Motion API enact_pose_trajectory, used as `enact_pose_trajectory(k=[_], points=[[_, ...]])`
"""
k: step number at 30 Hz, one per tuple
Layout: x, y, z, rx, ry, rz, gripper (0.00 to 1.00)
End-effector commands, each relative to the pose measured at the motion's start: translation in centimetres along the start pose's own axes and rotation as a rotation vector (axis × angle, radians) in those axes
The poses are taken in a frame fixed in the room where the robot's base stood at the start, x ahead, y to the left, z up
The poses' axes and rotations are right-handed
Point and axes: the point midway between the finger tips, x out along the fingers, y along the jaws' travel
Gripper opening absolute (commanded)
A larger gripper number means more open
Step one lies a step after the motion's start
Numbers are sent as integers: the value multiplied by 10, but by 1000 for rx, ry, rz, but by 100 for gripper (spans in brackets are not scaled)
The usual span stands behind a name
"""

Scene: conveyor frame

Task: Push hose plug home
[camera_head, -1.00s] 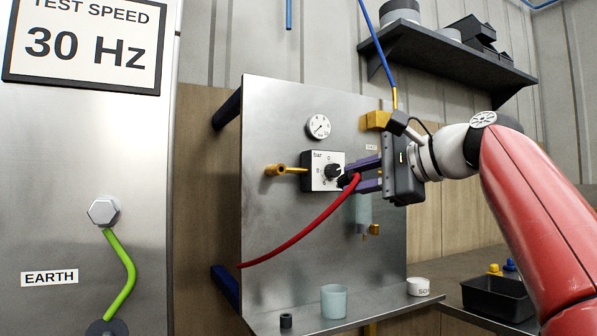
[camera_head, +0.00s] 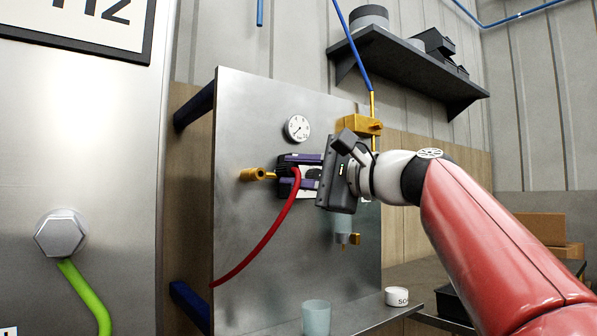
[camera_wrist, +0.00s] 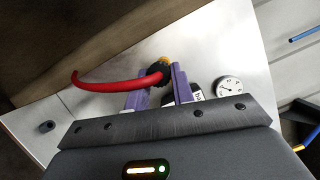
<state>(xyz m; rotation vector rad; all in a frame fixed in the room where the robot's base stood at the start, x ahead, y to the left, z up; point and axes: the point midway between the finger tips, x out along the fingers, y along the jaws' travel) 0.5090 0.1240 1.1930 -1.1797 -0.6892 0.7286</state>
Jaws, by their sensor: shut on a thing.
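A red hose (camera_head: 262,244) rises in a curve from the lower left edge of the metal panel to my gripper. It also shows in the wrist view (camera_wrist: 105,85). My gripper (camera_head: 285,171) has its purple fingers shut on the dark hose plug (camera_wrist: 158,74) at the hose's end. A brass fitting (camera_head: 252,174) sticks out of the panel just left of the fingertips. In the wrist view a bit of brass (camera_wrist: 166,62) shows right beyond the plug. I cannot tell whether plug and fitting touch or are joined.
A round gauge (camera_head: 298,128) sits above my fingers. My gripper covers most of the regulator box. A brass block (camera_head: 359,126) with a blue line is behind my wrist.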

Motion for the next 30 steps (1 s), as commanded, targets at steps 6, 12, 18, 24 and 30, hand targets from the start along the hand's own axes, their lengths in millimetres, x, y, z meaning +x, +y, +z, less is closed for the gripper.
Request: enact_pose_trajectory(k=[6, 12, 18, 24, 30], points=[[17, -2, -6, 1, -2, 2, 1], [35, -2, -12, 2, -1, 2, 1], [40, 0, -15, 0, 0, 1, 1], [40, 0, -15, 0, 1, 1, 1], [40, 0, -15, 0, 0, 1, 1]])
